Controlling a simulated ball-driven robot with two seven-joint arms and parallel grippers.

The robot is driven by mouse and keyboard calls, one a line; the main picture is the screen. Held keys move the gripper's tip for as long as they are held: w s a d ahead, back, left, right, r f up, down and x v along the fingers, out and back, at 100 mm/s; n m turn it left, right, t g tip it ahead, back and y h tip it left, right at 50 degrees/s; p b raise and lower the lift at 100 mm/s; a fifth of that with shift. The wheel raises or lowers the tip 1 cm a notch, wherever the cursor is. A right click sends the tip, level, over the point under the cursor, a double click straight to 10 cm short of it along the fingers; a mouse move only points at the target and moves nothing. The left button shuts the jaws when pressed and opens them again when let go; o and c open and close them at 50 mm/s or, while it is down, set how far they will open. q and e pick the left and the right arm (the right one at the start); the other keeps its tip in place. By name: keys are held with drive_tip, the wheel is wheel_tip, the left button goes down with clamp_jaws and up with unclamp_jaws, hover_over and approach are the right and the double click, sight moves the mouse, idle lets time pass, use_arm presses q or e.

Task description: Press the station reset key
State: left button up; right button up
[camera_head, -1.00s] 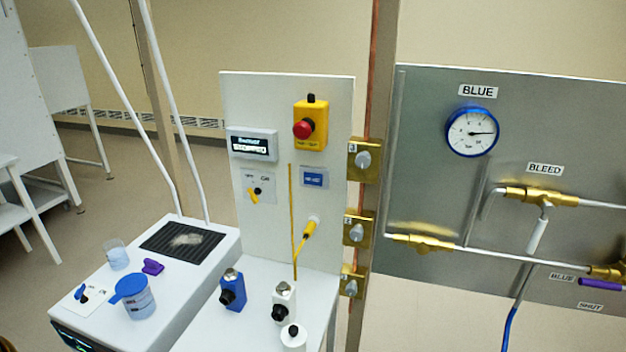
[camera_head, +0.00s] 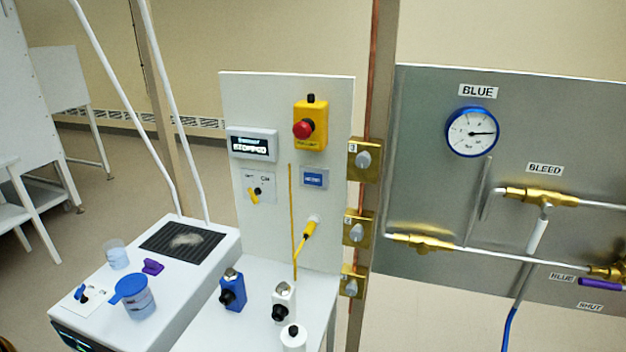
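A small blue key (camera_head: 314,179) with white lettering too blurred to read surely is set in a grey plate on the upright white panel (camera_head: 270,110). It sits right of a vertical yellow strip and below a yellow box (camera_head: 317,125) with a red mushroom button (camera_head: 302,129). A display (camera_head: 251,144) at the panel's upper left shows lit text that seems to read "STOPPED". Below it is a switch plate (camera_head: 260,187) with a yellow lever.
A yellow plug with a cable (camera_head: 309,229) sticks out below the key. A blue device (camera_head: 232,291) and white devices (camera_head: 284,302) stand on the shelf before the panel. A jug (camera_head: 135,297) stands left. A metal panel with pipes (camera_head: 430,170) is at right.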

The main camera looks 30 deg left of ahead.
use_arm(q)
clamp_jaws()
idle(1.6)
